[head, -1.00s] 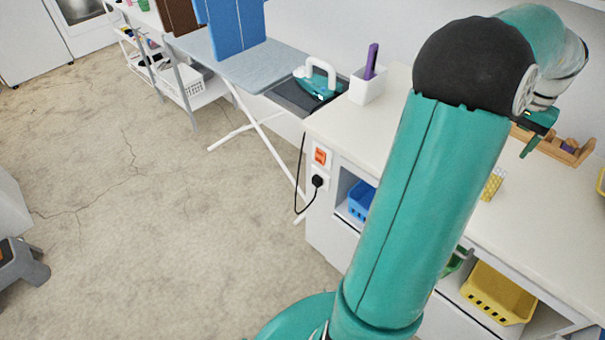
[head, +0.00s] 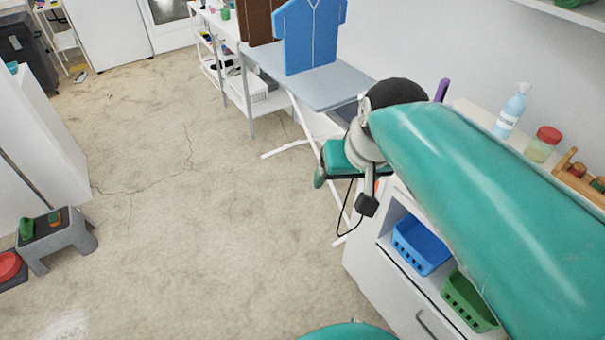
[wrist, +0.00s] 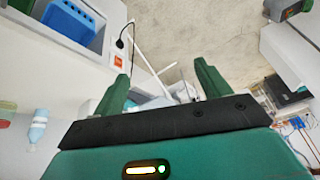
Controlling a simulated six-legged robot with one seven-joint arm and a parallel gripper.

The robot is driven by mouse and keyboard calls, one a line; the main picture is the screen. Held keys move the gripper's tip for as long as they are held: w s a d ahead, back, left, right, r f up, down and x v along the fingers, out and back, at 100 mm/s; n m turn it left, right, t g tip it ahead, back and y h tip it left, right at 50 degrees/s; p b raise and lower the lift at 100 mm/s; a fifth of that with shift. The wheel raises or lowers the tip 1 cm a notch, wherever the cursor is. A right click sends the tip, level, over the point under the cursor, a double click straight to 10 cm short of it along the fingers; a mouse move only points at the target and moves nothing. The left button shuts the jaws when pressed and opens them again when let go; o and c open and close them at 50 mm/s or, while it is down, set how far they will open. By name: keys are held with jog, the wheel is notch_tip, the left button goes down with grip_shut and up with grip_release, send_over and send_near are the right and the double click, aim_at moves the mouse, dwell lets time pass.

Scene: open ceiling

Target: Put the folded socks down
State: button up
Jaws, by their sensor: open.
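I cannot make out any folded socks in either view. My gripper (head: 344,190) hangs in front of the near end of the ironing board, beside the white counter unit, in the head view. In the wrist view my gripper (wrist: 162,85) has its two green fingers spread wide apart. Nothing is visibly held between them; the floor and some pale shapes show beyond. My own arm covers much of the counter and the near end of the board in the head view.
The counter unit holds a blue basket (head: 420,247) and a green basket (head: 470,302); a bottle (head: 509,112) and jar (head: 543,145) stand on top. A grey stool (head: 62,243) stands left. The middle floor is clear.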

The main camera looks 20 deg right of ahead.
jog(key=s+a+f+n+t, duration=0.1)
jog(key=s+a+n, duration=0.1)
jog(key=a, duration=0.4)
jog(key=shift+s+a+f, duration=0.2)
jog(key=shift+s+a, duration=0.15)
jog(key=shift+s, duration=0.3)
